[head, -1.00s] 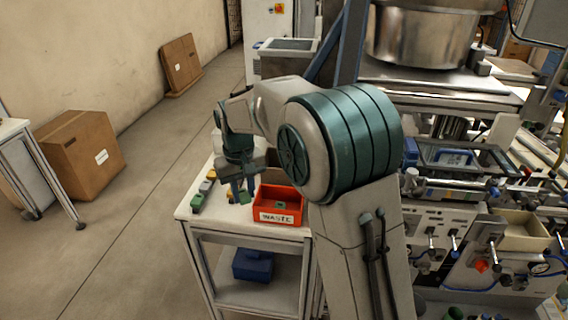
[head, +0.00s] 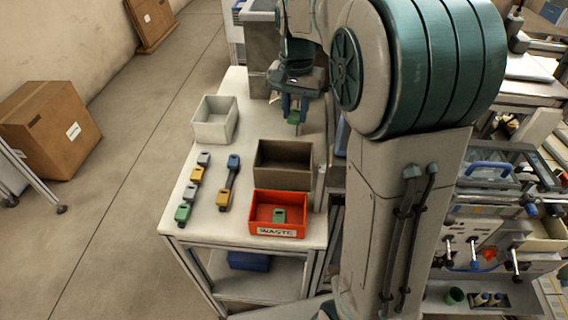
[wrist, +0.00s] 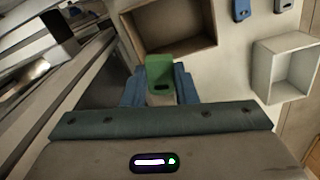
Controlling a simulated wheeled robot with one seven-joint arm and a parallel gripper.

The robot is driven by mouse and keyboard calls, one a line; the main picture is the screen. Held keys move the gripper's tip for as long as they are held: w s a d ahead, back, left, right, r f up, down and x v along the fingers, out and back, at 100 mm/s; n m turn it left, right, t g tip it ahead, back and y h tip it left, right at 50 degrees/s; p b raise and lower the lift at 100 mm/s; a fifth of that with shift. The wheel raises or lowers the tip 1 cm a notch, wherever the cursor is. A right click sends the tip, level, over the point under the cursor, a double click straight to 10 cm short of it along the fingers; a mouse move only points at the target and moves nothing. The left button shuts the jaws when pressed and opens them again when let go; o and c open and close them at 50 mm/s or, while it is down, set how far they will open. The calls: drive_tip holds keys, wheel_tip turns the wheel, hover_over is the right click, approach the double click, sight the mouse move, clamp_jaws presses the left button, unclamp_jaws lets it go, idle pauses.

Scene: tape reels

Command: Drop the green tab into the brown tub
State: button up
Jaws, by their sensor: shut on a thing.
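My gripper (head: 294,112) is shut on a green tab (head: 294,117), above the far part of the white table top. In the wrist view the green tab (wrist: 160,68) stands out between the blue fingertips. The brown tub (head: 282,180) is an open box on the table, nearer the head camera than the gripper. Its floor looks empty in the head view. In the wrist view the brown tub (wrist: 192,46) lies just past the tab, and the tab's end is close to its rim in the picture. The height of the tab above the tub cannot be told.
A red WASTE bin (head: 293,232) with a green piece (head: 279,215) in it stands in front of the brown tub. A white tub (head: 214,136) is at the left. Several tabs, including a green one (head: 183,212), lie at the front left of the table (head: 240,240).

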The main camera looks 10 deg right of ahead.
drive_tip(key=f+b, duration=0.1)
drive_tip(key=f, duration=0.1)
drive_tip(key=a+f+b, duration=0.1)
drive_tip(key=f+b, duration=0.1)
drive_tip(key=shift+s+f, duration=0.1)
drive_tip(key=shift+f, duration=0.1)
drive_tip(key=shift+d+f+b, duration=0.1)
drive_tip(key=shift+f+b, duration=0.3)
drive_tip(key=shift+f, duration=0.05)
drive_tip(key=o, duration=1.1)
wheel_tip(320, 180, up, 14)
drive_tip(key=shift+f, duration=0.1)
